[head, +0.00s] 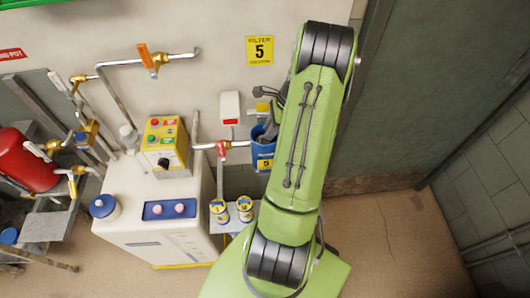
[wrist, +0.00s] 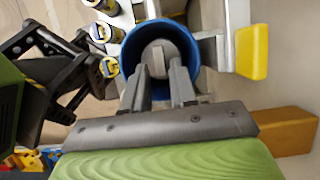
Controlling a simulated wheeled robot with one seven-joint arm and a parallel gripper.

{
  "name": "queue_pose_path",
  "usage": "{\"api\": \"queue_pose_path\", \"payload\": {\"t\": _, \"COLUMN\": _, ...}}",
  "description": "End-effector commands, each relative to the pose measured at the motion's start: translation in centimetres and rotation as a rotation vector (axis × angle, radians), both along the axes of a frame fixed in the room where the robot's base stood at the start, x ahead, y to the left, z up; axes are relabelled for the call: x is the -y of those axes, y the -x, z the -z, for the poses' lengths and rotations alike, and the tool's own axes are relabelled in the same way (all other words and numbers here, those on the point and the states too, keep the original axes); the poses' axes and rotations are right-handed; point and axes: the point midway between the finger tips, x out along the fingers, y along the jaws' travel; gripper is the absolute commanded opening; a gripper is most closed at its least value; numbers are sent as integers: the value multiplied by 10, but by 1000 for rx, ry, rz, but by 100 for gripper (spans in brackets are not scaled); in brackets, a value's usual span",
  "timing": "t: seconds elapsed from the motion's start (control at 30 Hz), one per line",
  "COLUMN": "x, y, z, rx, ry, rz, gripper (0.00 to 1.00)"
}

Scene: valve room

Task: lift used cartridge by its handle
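The blue filter housing (head: 262,158) with a yellow "5" label stands by the wall, partly behind my arm. In the wrist view its open round rim (wrist: 203,40) surrounds a grey cartridge (wrist: 160,48). The cartridge's top has a raised grey part that looks like its handle. My gripper (wrist: 161,70) reaches over the rim, its two fingers apart, with the tips at the near side of the cartridge top. I see a gap between the fingers. Whether a fingertip touches the handle is unclear. In the head view my arm hides most of the gripper.
Small yellow-and-blue labelled cans (head: 219,210) stand on a white shelf left of the housing. A pipe with a red valve handle (head: 222,147) runs to the housing. A white cabinet (head: 165,205) with a control box stands left. The floor at right is clear.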

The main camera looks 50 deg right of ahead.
Motion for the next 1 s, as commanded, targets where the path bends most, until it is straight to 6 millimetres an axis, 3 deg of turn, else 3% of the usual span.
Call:
{"api": "queue_pose_path", "payload": {"t": 0.13, "x": -7, "y": -7, "z": 24, "rx": -1, "ry": -2, "rz": -3, "gripper": 27}}
{"api": "queue_pose_path", "payload": {"t": 0.37, "x": -8, "y": -8, "z": 27, "rx": 1, "ry": 1, "rz": -2, "gripper": 27}}
{"api": "queue_pose_path", "payload": {"t": 0.57, "x": -8, "y": -8, "z": 26, "rx": 1, "ry": 1, "rz": -2, "gripper": 0}}
{"api": "queue_pose_path", "payload": {"t": 1.0, "x": -8, "y": -8, "z": 26, "rx": 1, "ry": 0, "rz": -2, "gripper": 0}}
